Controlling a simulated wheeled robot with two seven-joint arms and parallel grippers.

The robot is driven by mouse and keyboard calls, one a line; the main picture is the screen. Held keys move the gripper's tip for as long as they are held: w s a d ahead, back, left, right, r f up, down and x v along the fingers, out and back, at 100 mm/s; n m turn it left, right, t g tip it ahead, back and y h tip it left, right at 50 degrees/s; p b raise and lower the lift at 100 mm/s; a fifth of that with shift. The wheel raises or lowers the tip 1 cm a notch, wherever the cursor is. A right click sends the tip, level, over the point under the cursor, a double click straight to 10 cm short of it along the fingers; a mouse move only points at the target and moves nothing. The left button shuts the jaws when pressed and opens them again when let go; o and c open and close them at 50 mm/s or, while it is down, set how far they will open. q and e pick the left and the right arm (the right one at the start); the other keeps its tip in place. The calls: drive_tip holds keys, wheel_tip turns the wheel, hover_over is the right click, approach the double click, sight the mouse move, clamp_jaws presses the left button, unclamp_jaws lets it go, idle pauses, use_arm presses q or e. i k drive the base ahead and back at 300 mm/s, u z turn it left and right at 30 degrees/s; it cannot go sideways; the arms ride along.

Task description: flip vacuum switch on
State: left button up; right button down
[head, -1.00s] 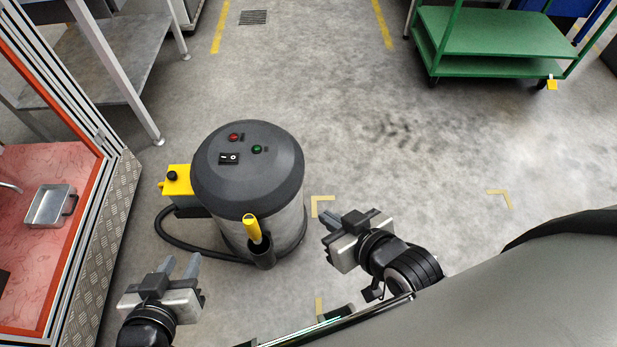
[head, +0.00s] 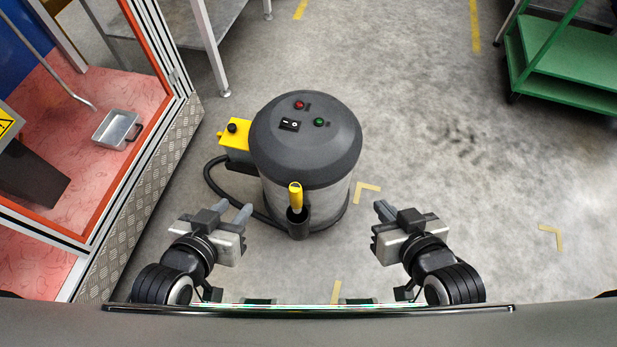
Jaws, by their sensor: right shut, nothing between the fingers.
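The vacuum (head: 305,150) is a steel drum with a dark grey lid, standing upright on the floor ahead of me. On its lid is a black rocker switch (head: 290,125) with white marks. A red lamp or button (head: 300,105) sits above the switch and a green one (head: 319,122) to its right. Which side of the rocker is pressed is too small to tell. My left gripper (head: 232,210) is open and empty, in front of the vacuum to its left. My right gripper (head: 384,211) is shut and empty, in front to its right. Both are apart from the vacuum.
A yellow box with a black knob (head: 236,133) is on the vacuum's left side, with a black hose. A yellow-handled tool (head: 296,195) stands in a front holder. An orange-framed enclosure (head: 150,175) is at left, a green cart (head: 565,75) at upper right. The right floor is clear.

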sight(287, 122)
drive_tip(key=z, duration=1.55)
drive_tip(key=i, duration=0.9)
drive_tip(key=u, duration=1.7)
